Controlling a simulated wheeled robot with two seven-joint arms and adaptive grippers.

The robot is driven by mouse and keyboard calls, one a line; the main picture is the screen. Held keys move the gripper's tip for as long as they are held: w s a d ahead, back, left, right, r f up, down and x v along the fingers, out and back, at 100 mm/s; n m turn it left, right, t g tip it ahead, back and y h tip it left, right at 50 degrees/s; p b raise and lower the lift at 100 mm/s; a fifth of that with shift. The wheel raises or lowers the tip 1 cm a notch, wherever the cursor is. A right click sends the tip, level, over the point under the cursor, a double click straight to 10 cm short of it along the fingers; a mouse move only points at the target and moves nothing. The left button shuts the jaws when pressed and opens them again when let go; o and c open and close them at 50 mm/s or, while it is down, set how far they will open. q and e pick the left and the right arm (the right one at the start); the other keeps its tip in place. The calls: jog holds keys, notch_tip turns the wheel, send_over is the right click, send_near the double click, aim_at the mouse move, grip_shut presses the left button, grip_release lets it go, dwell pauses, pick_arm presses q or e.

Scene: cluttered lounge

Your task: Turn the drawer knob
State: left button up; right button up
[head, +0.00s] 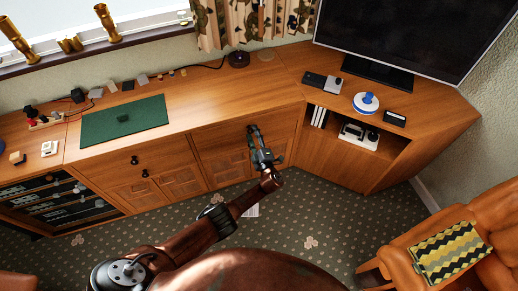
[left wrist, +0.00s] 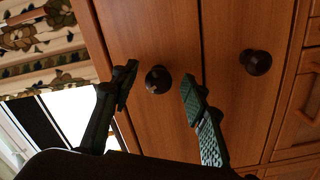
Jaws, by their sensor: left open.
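My left gripper (head: 257,138) is open in front of the upper drawer at the right end of the wooden sideboard (head: 215,100). In the left wrist view its two fingers (left wrist: 160,82) stand apart, one on each side of a round dark knob (left wrist: 158,79). No clear contact shows between fingers and knob. A second dark knob (left wrist: 256,62) is on a neighbouring wooden front, outside the fingers. In the head view the knob at the gripper cannot be told clearly from the fingertips. My right gripper is not in view.
Two dark knobs (head: 134,160) are on the left fronts. A green mat (head: 125,121) and small items lie on top. A television (head: 415,35) stands at the right.

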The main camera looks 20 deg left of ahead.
pick_arm(q)
jog(key=v, duration=1)
dwell(0.5)
